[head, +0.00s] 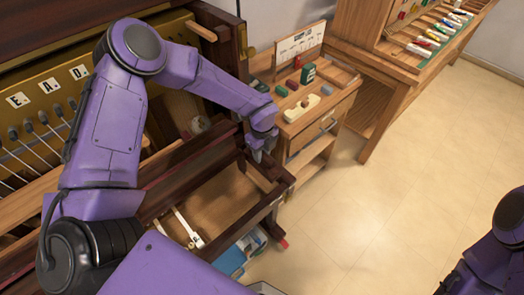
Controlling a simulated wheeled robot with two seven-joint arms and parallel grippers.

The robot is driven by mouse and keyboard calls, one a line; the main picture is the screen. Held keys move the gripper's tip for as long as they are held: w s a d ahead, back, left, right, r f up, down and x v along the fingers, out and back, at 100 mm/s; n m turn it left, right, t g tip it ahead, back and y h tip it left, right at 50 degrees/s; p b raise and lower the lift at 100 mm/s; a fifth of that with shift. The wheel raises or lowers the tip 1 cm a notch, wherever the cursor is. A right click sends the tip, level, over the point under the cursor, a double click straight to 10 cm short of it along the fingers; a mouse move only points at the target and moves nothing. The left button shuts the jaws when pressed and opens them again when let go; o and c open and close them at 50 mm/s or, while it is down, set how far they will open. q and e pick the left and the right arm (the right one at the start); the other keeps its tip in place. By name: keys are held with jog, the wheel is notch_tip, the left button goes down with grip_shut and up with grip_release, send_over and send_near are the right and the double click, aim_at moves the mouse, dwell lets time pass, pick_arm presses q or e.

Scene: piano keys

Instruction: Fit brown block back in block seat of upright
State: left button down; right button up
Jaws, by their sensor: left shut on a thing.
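The upright (200,160) is the open dark-wood piano that fills the left side of the head view. My left arm reaches over it from the left. My left gripper (257,155) points down at the right end of the upright's front frame, near the dark end post. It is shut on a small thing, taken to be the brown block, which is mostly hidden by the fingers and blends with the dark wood. The block seat cannot be made out; the gripper and wrist cover that area. My right gripper is not in view.
A small wooden side stand (318,110) with colored blocks, a pale piece and a sign stands just behind the gripper. A bench (375,62) with several tools is at upper right. Pale tiled floor (370,225) lies open at right.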

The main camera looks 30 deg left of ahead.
pick_arm(q)
jog(key=shift+f+b, duration=1.15)
jog(key=shift+f, duration=0.75)
jog(key=shift+f+b, duration=1.65)
jog(key=shift+f, duration=0.1)
jog(key=shift+b, duration=0.35)
jog(key=c, duration=0.7)
grip_release()
jog(key=shift+c, duration=0.2)
notch_tip(320, 180, up, 10)
jog(key=shift+f+b, duration=0.1)
jog(key=shift+b, duration=0.65)
jog(key=shift+r, duration=0.35)
